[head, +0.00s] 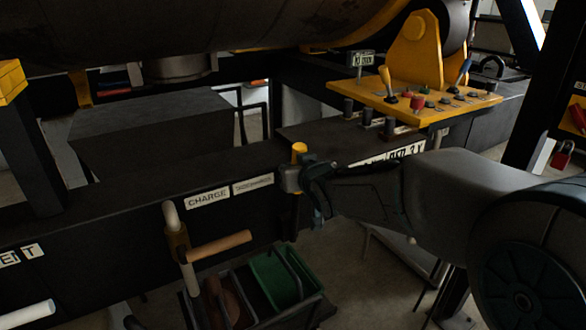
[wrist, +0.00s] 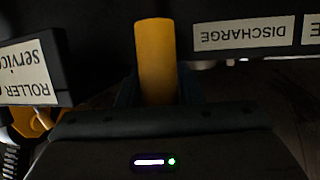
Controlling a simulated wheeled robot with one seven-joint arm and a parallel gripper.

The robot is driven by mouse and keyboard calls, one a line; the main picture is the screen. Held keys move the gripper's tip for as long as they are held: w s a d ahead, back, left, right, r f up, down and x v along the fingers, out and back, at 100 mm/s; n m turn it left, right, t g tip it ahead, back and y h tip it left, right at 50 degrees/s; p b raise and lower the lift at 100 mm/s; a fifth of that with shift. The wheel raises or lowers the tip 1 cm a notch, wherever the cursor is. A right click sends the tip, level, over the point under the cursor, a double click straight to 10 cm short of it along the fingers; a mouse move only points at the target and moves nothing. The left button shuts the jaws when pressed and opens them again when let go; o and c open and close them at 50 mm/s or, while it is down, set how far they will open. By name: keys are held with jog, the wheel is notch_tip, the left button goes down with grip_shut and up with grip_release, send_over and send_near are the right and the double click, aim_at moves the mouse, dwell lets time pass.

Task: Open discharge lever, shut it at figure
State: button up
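The discharge lever (head: 299,150) has a yellow, rounded handle that stands upright at the front edge of the dark bench. In the wrist view its handle (wrist: 156,55) lies between my fingers, with a finger close on each side. My gripper (head: 302,179) reaches in from the right and appears shut on the handle below its top. The DISCHARGE plate (wrist: 240,36) reads upside down in the wrist view, beside the handle.
A CHARGE plate (head: 207,198) sits left, near a lever with a tan handle (head: 220,245). A yellow control panel (head: 455,97) with knobs and switches stands behind my arm. A green bin (head: 276,280) lies below. A red padlock (head: 562,156) hangs at right.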

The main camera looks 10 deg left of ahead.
jog(key=shift+o, duration=1.1)
jog(key=shift+s, duration=0.15)
jog(key=v, duration=1.3)
jog(key=shift+s+d+r, duration=0.15)
jog(key=shift+s+d, duration=0.05)
